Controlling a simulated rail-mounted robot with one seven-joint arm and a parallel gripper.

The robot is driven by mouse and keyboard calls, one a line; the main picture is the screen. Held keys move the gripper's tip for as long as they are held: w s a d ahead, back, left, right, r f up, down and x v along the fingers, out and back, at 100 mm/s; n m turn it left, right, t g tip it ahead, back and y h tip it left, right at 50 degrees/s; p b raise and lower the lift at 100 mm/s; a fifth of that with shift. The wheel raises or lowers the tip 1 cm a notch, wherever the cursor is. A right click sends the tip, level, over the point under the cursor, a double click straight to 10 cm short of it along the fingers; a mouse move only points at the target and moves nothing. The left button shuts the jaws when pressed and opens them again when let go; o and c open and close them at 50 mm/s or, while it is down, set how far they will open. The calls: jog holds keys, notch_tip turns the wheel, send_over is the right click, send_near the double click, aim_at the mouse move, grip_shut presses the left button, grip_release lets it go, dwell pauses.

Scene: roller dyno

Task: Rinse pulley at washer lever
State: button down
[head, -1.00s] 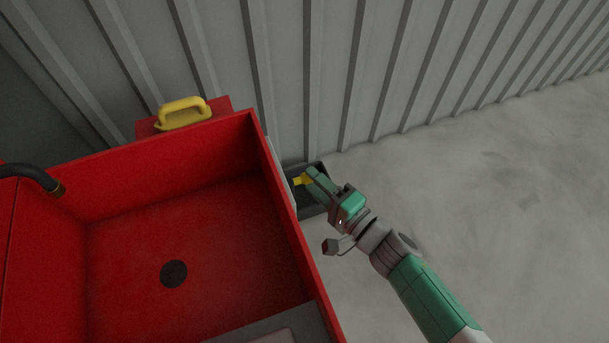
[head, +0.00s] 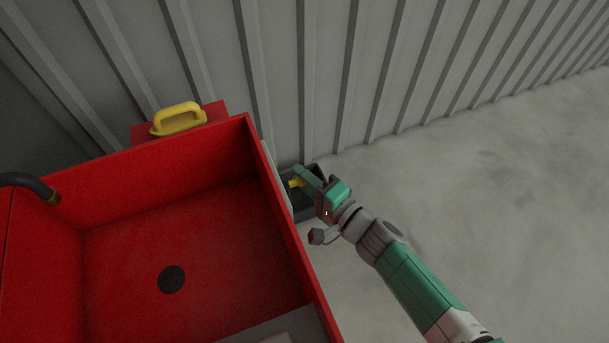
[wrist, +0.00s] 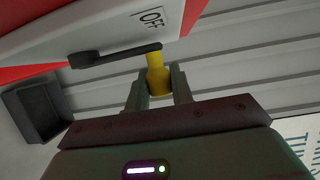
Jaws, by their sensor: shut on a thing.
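My gripper (wrist: 158,88) is shut on the yellow knob, one finger on each side. In the head view the knob (head: 295,184) shows as a small yellow spot beside my gripper (head: 301,176).
A dark open bin (head: 302,208) stands beside the basin near the ribbed grey wall (head: 400,70). A yellow handle (head: 179,118) sits on a red block behind the basin. A black spout (head: 32,184) is at the left. The floor at right is clear.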

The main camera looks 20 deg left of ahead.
jog(key=shift+w+a+r+h+p, duration=0.25)
jog(key=shift+r+h+p, duration=0.25)
jog(key=shift+p, duration=0.45)
jog(key=shift+w+a+m+g+p, duration=0.15)
jog(key=shift+m+g+p, duration=0.15)
jog(key=shift+p, duration=0.5)
jog(key=shift+w+a+f+g+h+p, duration=0.15)
jog(key=shift+f+h+p, duration=0.25)
jog(key=shift+p, duration=0.15)
jog(key=shift+w+a+f+g+h+p, duration=0.15)
jog(key=shift+f+h+p, duration=0.1)
jog(key=shift+h+p, duration=0.2)
jog(key=c, duration=1.2)
grip_release()
